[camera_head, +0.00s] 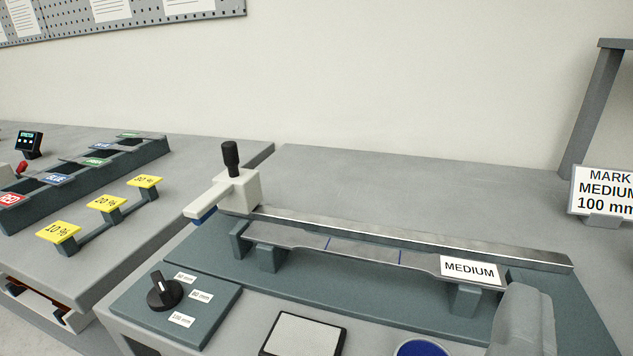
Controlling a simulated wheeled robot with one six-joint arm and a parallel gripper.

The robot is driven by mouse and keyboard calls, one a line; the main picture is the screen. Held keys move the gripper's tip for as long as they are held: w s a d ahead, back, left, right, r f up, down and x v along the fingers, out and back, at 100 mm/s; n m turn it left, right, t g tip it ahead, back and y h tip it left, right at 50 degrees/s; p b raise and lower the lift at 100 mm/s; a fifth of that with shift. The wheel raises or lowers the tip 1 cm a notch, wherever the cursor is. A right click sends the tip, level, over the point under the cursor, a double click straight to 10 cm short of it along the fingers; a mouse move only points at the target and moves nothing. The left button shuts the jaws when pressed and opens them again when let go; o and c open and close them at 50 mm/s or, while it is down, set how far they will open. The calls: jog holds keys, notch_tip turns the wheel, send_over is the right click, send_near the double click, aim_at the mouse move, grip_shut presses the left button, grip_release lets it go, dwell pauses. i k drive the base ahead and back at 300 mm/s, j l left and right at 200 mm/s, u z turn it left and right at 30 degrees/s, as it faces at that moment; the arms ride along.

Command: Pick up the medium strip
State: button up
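The medium strip (365,250) is a thin grey metal strip with wider ends. It lies flat across raised supports on a teal fixture (215,250), in front of a long metal bar (420,238). Two thin blue lines cross its narrow middle. A white "MEDIUM" label (470,269) shows at its right end. My gripper is not clearly visible in this view. A rounded grey shape (523,320) stands at the lower right, close to the strip's right end; I cannot tell what it is.
A white block with a black-knobbed lever (240,190) stands at the bar's left end. A dial (165,290) sits at front left. Yellow percent tags (106,204) and a slotted rack (90,180) are further left. A "MARK MEDIUM 100 mm" sign (605,190) stands at right.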

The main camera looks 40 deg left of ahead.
aim_at(441, 267)
jog(key=j+u, duration=0.15)
jog(key=u, duration=0.2)
jog(key=j+u, duration=0.2)
jog(key=u, duration=0.15)
jog(key=j+u, duration=0.2)
jog(key=u, duration=0.15)
jog(key=k, duration=0.05)
